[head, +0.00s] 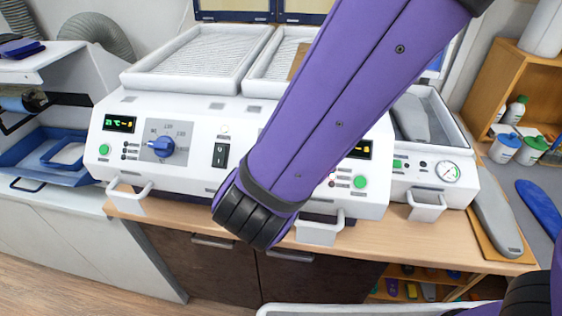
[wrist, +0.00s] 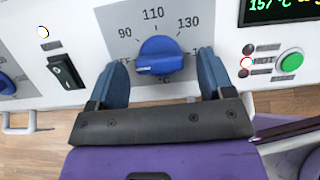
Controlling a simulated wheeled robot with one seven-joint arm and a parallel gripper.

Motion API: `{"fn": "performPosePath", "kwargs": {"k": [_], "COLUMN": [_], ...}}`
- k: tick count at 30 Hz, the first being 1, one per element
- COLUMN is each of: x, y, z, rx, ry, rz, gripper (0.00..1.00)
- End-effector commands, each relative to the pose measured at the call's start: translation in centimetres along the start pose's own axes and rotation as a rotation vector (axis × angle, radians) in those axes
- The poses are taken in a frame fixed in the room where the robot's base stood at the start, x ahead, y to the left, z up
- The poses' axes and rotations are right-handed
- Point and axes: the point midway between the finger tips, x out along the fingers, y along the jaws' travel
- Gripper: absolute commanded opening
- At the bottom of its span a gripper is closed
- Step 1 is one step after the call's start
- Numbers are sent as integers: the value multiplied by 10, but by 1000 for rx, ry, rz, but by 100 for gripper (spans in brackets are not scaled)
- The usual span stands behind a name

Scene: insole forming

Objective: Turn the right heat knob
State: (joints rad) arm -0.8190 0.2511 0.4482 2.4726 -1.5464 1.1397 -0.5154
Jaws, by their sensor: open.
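The right heat knob (wrist: 160,52) is a blue dial on the white machine panel, with a printed scale reading 90, 110 and 130 around its top. Its grip bar lies roughly level across the wrist view. My gripper (wrist: 160,66) is open, with one blue finger to the left of the knob and one to the right. Gaps show between both fingers and the knob. In the head view my purple arm covers the right knob and my gripper. The left heat knob (head: 161,146) shows uncovered, left of my arm.
A black rocker switch (wrist: 65,72) is left of the knob. A green button (wrist: 290,61) and a display (wrist: 278,10) are to its right. White handles (head: 128,199) stick out below the panel. A pressure gauge (head: 447,172) sits further right.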

Motion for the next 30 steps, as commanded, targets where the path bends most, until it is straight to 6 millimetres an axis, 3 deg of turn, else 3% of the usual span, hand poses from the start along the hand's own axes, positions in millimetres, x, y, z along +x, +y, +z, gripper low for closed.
{"fn": "performPosePath", "kwargs": {"k": [18, 30], "x": [-96, -105], "y": [1, 0], "z": [0, 0], "rx": [1, -1], "ry": [-1, 1], "rz": [4, 1], "gripper": [74, 74]}}
